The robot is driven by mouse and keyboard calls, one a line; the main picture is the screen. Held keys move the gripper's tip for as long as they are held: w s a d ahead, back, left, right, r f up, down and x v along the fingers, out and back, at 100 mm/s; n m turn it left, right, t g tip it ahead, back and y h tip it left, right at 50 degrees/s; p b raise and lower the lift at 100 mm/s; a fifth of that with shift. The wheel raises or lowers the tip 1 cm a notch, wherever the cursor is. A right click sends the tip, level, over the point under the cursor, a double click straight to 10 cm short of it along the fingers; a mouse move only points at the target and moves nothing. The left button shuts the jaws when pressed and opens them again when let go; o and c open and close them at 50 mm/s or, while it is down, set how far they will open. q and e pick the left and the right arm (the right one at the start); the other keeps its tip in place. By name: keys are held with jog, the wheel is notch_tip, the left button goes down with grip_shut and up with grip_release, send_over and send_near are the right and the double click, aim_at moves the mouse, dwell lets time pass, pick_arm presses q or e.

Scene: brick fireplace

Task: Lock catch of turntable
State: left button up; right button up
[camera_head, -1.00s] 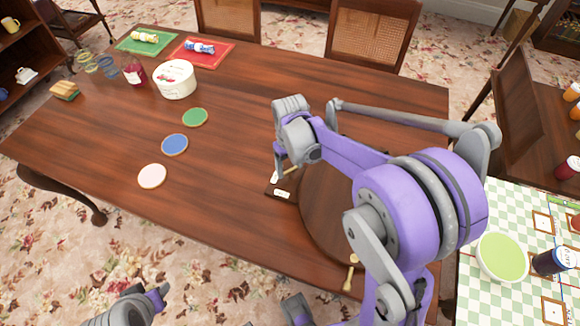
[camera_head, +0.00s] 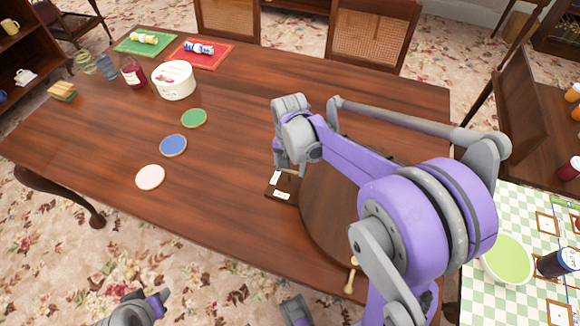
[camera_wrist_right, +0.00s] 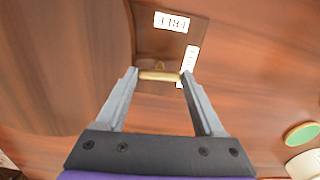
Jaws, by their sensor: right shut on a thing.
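The turntable (camera_head: 325,212) is a round dark wooden disc at the right front of the table in the head view, partly hidden by my right arm. Beside its left edge is a small dark block (camera_head: 270,189) with two white labels. The catch, a short brass bar (camera_wrist_right: 158,76), lies crosswise between my right gripper's fingertips (camera_wrist_right: 160,74) in the wrist view. The fingers are shut on it. One label is beside the right fingertip, the other farther off. In the head view the right gripper (camera_head: 288,166) is over the block.
A brass knob (camera_head: 350,276) stands at the turntable's front edge. A white round box (camera_head: 174,80) is farther back. The table's middle is clear.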

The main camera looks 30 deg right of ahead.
aim_at(290, 171)
jog(key=shift+m, duration=0.6)
jog(key=o, duration=1.4)
notch_tip(290, 171, up, 11)
jog(key=shift+f+p, duration=0.1)
jog(key=shift+p, duration=0.4)
jog(key=s+a+n+t+p, duration=0.1)
jog(key=s+a+n, duration=0.1)
jog(key=s, duration=0.3)
jog(key=s+a+n+t+p, duration=0.2)
jog(key=s+n, duration=0.2)
jog(key=s, duration=0.1)
jog(key=s+a+f+n+t+p, duration=0.1)
jog(key=s+a+n+t, duration=0.1)
jog(key=s+a+n, duration=0.1)
jog(key=shift+s+a+n, duration=0.1)
jog(key=shift+s+n, duration=0.5)
jog(key=shift+s, duration=0.7)
